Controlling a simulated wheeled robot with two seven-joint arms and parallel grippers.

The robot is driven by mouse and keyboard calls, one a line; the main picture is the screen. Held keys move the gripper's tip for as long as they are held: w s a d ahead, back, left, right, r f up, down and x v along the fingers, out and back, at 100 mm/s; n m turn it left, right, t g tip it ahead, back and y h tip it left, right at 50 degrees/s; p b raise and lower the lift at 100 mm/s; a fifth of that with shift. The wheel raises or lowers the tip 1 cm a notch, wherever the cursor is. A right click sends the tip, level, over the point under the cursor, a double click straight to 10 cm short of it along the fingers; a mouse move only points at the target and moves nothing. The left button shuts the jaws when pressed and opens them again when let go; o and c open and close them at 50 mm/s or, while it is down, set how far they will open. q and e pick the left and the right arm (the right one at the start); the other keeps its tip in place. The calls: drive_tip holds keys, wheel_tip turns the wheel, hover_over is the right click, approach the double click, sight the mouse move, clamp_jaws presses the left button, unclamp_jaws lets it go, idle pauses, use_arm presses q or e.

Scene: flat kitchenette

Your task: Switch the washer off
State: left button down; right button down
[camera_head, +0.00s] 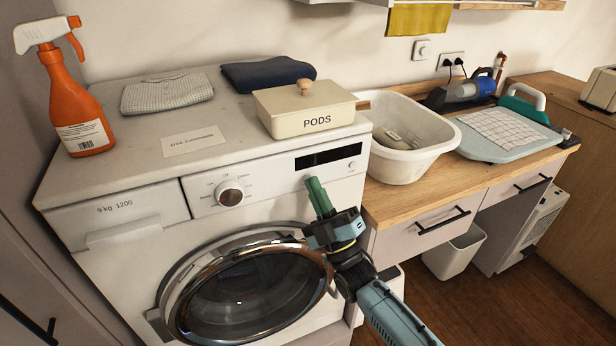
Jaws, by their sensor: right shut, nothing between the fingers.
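The washer (120,233) is white, with a round dial (230,193) on its front panel and a dark display (328,156) to the dial's right. A small round button (351,165) shows just below the display's right end. The round glass door (245,295) looks closed. My right gripper (317,187) is shut and empty, its green fingers pointing up in front of the panel, just below the display and right of the dial. I cannot tell whether the fingertips touch the panel. My left gripper is not in view.
On the washer top stand an orange spray bottle (72,100), folded cloths (167,92), a card (194,140) and a PODS box (305,107). To the right, the wooden counter (395,205) holds a white basin (402,165) and an ironing board (480,148). A bin (453,255) stands below.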

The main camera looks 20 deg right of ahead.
drive_tip(key=shift+s, duration=0.45)
drive_tip(key=shift+s, duration=0.1)
drive_tip(key=shift+s+d+p, duration=0.15)
drive_tip(key=shift+s+p, duration=0.65)
drive_tip(key=shift+s, duration=0.65)
drive_tip(key=shift+s+d+p, duration=0.1)
drive_tip(key=shift+s+p, duration=0.7)
drive_tip(key=shift+s, duration=0.65)
